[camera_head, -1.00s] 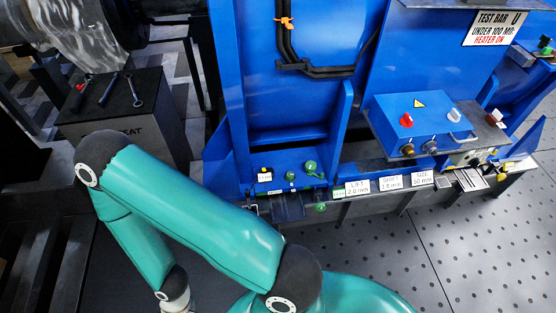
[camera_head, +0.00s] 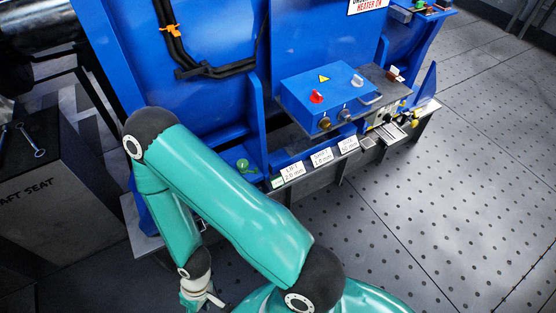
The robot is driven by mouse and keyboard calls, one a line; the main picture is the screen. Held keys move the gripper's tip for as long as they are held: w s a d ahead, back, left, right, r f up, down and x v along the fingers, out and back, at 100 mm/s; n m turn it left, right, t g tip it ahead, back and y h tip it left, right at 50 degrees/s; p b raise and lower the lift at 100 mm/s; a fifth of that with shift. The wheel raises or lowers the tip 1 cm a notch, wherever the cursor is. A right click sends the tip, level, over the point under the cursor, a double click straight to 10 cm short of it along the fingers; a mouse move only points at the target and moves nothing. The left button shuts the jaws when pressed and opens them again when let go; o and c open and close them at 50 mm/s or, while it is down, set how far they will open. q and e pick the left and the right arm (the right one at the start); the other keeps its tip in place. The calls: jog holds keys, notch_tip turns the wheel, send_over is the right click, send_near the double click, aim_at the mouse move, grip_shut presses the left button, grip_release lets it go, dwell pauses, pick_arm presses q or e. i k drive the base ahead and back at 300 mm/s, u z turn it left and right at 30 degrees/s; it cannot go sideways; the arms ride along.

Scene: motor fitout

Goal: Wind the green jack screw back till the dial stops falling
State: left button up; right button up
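A green knob (camera_head: 243,165) stands on the blue frame's ledge, just behind my arm's teal upper link. I cannot tell if it is the jack screw named in the task. Other green fittings on that ledge are hidden behind my arm. No readable dial shows. My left arm folds across the middle, and its pale gripper (camera_head: 203,296) hangs low at the bottom, apart from the green knob. Its fingers are small and partly cut off, so its opening is unclear. My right gripper is out of view.
A blue control box (camera_head: 322,98) with red and white knobs sits on the bench right of the ledge. White labels (camera_head: 321,158) line the bench edge. A dark block (camera_head: 40,195) marked "AFT SEAT" carries wrenches at left. The dotted floor at right is clear.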

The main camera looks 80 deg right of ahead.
aim_at(242, 164)
jog(key=u, duration=1.1)
jog(key=i, duration=0.1)
jog(key=z, duration=2.65)
jog(key=k, duration=0.55)
jog(key=u, duration=5.75)
jog(key=k, duration=0.65)
jog(key=z, duration=5.8)
